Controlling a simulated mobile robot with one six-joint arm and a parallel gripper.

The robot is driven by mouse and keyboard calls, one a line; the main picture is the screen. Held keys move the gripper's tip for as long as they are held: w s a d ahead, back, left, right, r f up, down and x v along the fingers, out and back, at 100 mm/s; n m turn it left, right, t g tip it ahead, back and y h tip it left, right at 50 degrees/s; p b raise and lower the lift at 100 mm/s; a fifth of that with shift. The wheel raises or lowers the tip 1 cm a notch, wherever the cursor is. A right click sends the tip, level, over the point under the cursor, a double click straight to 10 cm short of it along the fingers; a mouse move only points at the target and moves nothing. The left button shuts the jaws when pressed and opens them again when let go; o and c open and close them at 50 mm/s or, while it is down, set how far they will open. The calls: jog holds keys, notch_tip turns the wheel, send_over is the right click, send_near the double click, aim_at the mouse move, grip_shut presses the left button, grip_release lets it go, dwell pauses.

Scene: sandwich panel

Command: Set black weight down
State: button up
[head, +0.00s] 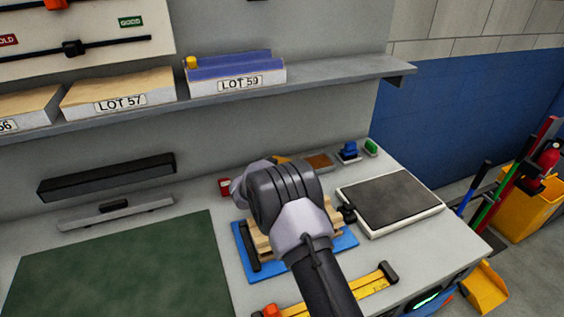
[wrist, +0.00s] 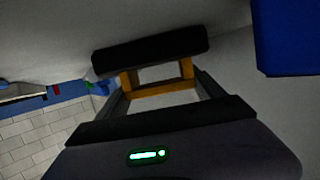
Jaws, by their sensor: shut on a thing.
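The black weight (wrist: 136,50) shows in the wrist view as a dark, rounded bar across the far ends of my gripper's fingers. My gripper (wrist: 157,76) is shut on it, with yellow-orange parts just below the bar. In the head view my wrist and arm hide the fingers and most of what they hold. My wrist is above and in front of a blue mat (head: 240,262) with light wooden pieces (head: 263,246) on it. Another black bar (head: 249,246) lies at the left side of those pieces. I cannot tell how high the held weight is.
A dark-topped scale or plate (head: 392,198) stands to the right. A yellow bar tool (head: 345,291) lies at the front. A green mat (head: 120,270) covers the left. A shelf (head: 300,77) with labelled lot trays runs behind. Small blue (head: 349,151) and green items stand at the back right.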

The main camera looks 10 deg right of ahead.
jog(key=o, duration=1.6)
jog(key=shift+f, duration=0.15)
jog(key=o, duration=0.5)
jog(key=shift+s+a+r, duration=0.1)
jog(key=shift+s+r, duration=0.1)
jog(key=shift+r, duration=0.15)
jog(key=p+v, duration=0.3)
jog(key=v, duration=0.8)
jog(key=shift+s+r, duration=0.1)
notch_tip(320, 180, up, 11)
jog(key=a+y, duration=0.2)
jog(key=y, duration=0.3)
jog(key=s+r+n+y, duration=0.1)
jog(key=s+r+y, duration=0.3)
jog(key=s+r, duration=0.6)
jog(key=s+d+f+g, duration=0.1)
jog(key=s+g, duration=0.1)
jog(key=s, duration=0.8)
jog(key=s+d+n+g, duration=0.1)
jog(key=s+g, duration=0.1)
jog(key=s, duration=0.9)
jog(key=s+d+f+g+y, duration=0.1)
jog(key=s+d+g, duration=0.1)
jog(key=s, duration=0.9)
jog(key=shift+d+f, duration=0.1)
jog(key=shift+f, duration=0.2)
